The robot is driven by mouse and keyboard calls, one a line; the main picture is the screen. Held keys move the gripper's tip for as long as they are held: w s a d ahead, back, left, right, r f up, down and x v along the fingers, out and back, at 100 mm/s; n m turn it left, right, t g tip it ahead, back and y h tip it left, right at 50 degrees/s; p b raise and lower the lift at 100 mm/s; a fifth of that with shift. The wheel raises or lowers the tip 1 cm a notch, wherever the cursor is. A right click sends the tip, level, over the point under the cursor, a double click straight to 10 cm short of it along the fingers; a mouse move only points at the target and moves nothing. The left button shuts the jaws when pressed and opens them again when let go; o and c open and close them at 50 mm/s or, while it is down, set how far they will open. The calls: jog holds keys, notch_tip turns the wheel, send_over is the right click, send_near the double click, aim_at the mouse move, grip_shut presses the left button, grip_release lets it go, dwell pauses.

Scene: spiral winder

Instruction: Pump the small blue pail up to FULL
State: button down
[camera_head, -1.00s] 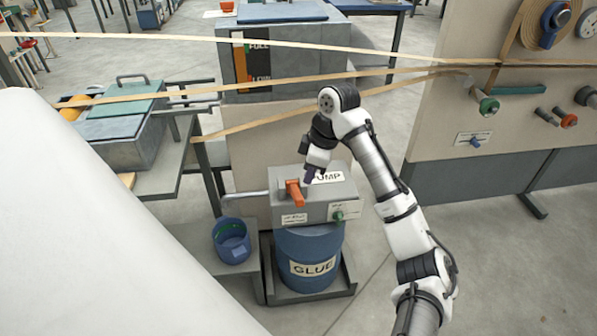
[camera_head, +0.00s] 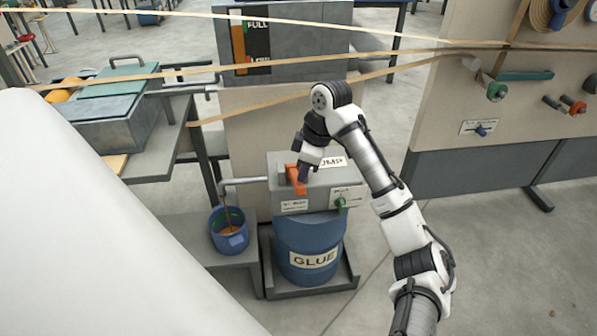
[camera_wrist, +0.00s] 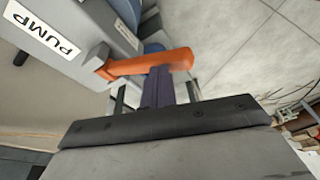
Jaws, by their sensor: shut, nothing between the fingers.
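The small blue pail (camera_head: 229,236) stands on a low grey shelf under the pump's spout (camera_head: 243,182). A thin brown stream of glue falls from the spout into it, and brown glue shows inside. The level against any FULL mark in the pail cannot be read. The pump (camera_head: 310,190) is a grey box on top of the blue GLUE drum (camera_head: 310,245). Its orange lever (camera_head: 297,180) is on the front left of the box and also shows in the wrist view (camera_wrist: 145,64). My gripper (camera_head: 303,177) is shut and empty, its fingertips (camera_wrist: 166,72) against or very close to the lever.
A green knob (camera_head: 341,203) sits on the pump's front right. Tan strips (camera_head: 300,62) stretch across above my arm. A panel with knobs (camera_head: 480,110) stands at right, and a grey tank with a FULL/LOW gauge (camera_head: 250,45) behind. Floor at lower right is clear.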

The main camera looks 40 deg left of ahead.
jog(key=x, duration=0.1)
jog(key=b+x, duration=0.1)
jog(key=d+x, duration=0.1)
jog(key=x, duration=0.1)
jog(key=shift+w+a+f, duration=0.1)
jog(key=shift+w+f, duration=0.15)
jog(key=d, duration=0.1)
jog(key=w+d+r+p, duration=0.1)
jog(key=shift+w+d, duration=0.3)
dwell(0.4)
jog(key=p+v, duration=0.2)
jog(key=v, duration=1.1)
jog(key=shift+r, duration=0.4)
